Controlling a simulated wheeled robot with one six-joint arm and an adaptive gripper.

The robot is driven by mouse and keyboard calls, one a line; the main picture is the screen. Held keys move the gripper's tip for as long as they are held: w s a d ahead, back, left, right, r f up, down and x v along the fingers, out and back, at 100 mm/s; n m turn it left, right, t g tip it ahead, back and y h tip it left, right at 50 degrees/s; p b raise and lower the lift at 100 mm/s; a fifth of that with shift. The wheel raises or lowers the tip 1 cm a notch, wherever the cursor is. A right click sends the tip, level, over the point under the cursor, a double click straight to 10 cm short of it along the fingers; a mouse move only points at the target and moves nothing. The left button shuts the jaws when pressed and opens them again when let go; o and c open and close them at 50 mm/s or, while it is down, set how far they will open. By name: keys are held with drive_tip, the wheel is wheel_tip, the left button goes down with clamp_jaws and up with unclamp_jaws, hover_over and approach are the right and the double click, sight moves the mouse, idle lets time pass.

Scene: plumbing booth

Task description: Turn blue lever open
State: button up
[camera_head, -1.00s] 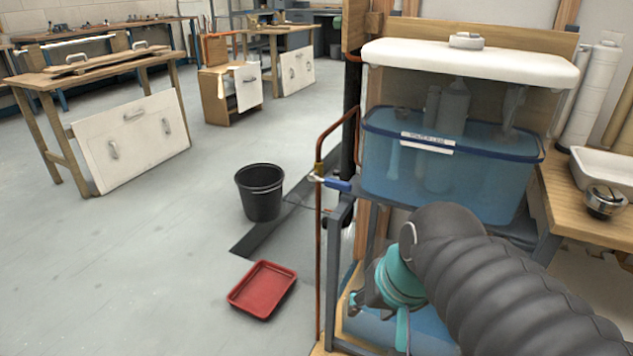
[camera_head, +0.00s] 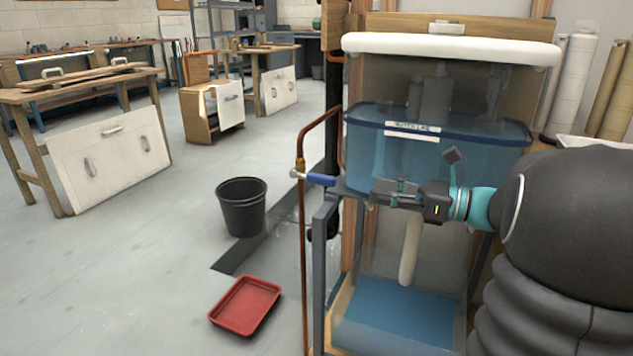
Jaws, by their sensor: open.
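The blue lever (camera_head: 320,180) sits on a small valve on the copper pipe (camera_head: 303,230), left of the water tank. It points to the right, roughly level, across the line of the upright pipe. My gripper (camera_head: 376,193) is open and empty, a short way right of the lever's free end and slightly lower in the picture. Its fingers point left toward the lever, and a gap shows between them and it. Nothing hides the lever.
The clear tank (camera_head: 440,155) with a white lid (camera_head: 450,48) stands just behind my gripper, on a grey metal frame (camera_head: 320,270). A black bucket (camera_head: 242,207) and a red tray (camera_head: 246,306) are on the floor to the left. The floor left of the pipe is mostly clear.

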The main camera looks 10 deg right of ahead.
sight(307, 175)
drive_tip(key=b+x, duration=0.1)
drive_tip(key=x, duration=1.2)
drive_tip(key=shift+w+a+r, duration=0.2)
drive_tip(key=shift+w, duration=0.05)
clamp_jaws()
